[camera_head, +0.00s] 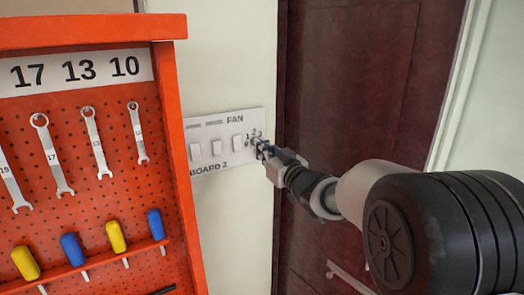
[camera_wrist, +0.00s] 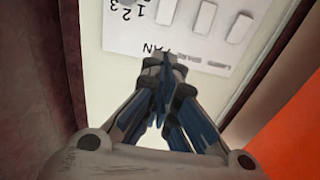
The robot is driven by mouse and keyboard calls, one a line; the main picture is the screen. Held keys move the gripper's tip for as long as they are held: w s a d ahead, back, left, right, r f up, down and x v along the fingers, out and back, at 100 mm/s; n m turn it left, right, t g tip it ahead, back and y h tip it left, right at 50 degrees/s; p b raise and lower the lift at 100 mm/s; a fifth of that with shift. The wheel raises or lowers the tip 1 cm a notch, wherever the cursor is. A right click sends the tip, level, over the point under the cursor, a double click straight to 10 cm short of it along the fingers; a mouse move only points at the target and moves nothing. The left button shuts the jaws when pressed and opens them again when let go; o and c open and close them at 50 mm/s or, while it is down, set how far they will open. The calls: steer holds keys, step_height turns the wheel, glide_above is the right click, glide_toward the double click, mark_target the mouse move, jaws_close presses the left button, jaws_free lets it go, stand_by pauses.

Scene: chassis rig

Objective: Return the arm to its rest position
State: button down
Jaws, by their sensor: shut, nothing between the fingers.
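My arm reaches from the right in the head view, with my gripper (camera_head: 262,150) at the right end of a white switch panel (camera_head: 216,172) marked "FAN" and "BOARD 2". The gripper's fingers are shut with nothing between them; they also show in the wrist view (camera_wrist: 163,62). The fingertips overlap the numbered fan dial area, which they partly hide. I cannot tell whether they touch the panel. Several white rocker switches (camera_head: 216,147) sit left of the fingertips.
An orange pegboard cabinet (camera_head: 178,110) with hanging wrenches (camera_head: 52,155) and yellow and blue screwdrivers (camera_head: 72,248) stands at the left. A dark red door (camera_head: 345,75) with a handle (camera_head: 348,278) is behind my arm. Pale wall lies between.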

steer(key=s+d+f+m+g+h+b, duration=0.25)
steer(key=s+d+f+h+b, duration=0.3)
steer(key=s+d, duration=0.35)
steer(key=s+d+f+m+g+h+b, duration=0.1)
steer(key=s+d+f+m+h+b, duration=0.2)
steer(key=s+d+f+h+b, duration=0.35)
steer(key=s+d+f+g+b, duration=0.1)
steer(key=s+f+g+b, duration=0.1)
steer(key=s+f, duration=0.4)
steer(key=s+d+f+m+g+y+b, duration=0.1)
steer(key=s+f, duration=0.6)
steer(key=s, duration=0.7)
steer(key=s+d+f+g+b, duration=0.1)
steer(key=s+f+g+b, duration=0.2)
steer(key=s+f, duration=0.3)
steer(key=s+g, duration=0.1)
steer(key=s, duration=0.3)
steer(key=shift+s+d+f+y, duration=0.2)
steer(key=shift+d+y, duration=0.1)
steer(key=shift+d, duration=0.1)
steer(key=c, duration=2.3)
jaws_free()
steer(key=shift+w, duration=0.1)
